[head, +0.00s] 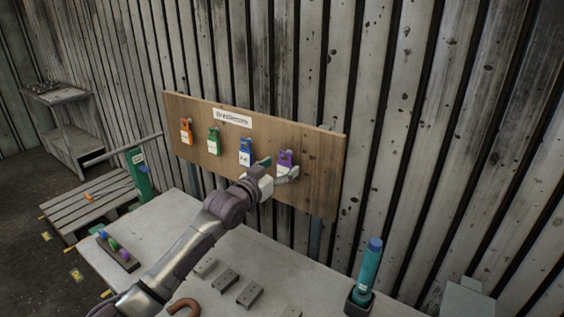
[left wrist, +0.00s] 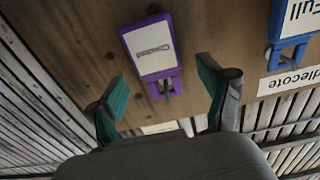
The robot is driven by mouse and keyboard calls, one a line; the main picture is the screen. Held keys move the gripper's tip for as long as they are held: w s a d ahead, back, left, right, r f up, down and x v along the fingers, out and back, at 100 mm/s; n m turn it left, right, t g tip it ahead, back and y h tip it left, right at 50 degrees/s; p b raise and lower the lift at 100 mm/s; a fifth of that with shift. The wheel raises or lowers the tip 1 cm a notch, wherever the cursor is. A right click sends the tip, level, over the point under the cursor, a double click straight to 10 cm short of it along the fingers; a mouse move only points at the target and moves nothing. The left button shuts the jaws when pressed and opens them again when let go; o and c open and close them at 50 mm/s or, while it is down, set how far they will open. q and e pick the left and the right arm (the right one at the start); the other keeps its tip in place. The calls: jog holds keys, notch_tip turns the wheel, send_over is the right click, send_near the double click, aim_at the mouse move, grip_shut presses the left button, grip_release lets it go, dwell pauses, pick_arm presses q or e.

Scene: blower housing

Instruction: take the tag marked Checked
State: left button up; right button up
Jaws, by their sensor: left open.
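A wooden board (head: 225,168) holds a row of hanging tags: an orange tag (head: 186,131), a green tag (head: 214,141), a blue tag (head: 246,152) and a purple tag (head: 285,161). My left gripper (head: 278,169) is open at the purple tag, partly in front of its lower part. In the left wrist view the purple tag (left wrist: 151,48) appears upside down between and beyond the open fingers; its white label bears a dark scribble I cannot read. The blue tag there (left wrist: 289,46) reads "Full". I cannot read "Checked" on any tag. My right gripper is out of view.
A grey table (head: 160,222) stands below the board with several small metal blocks (head: 225,280). A teal bottle-like object (head: 367,268) stands in a dark holder at the right. A tray with coloured items (head: 118,252) lies at the left. A ribbed wall stands behind.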

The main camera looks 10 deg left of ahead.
pick_arm(q)
jog(key=shift+w+d, duration=0.25)
jog(key=shift+w, duration=0.35)
jog(key=c, duration=1.2)
jog(key=shift+c, duration=0.2)
jog(key=shift+r, duration=0.2)
jog(key=shift+r+p, duration=0.45)
jog(key=shift+p, duration=0.15)
jog(key=p+v, duration=0.4)
jog(key=v, duration=0.2)
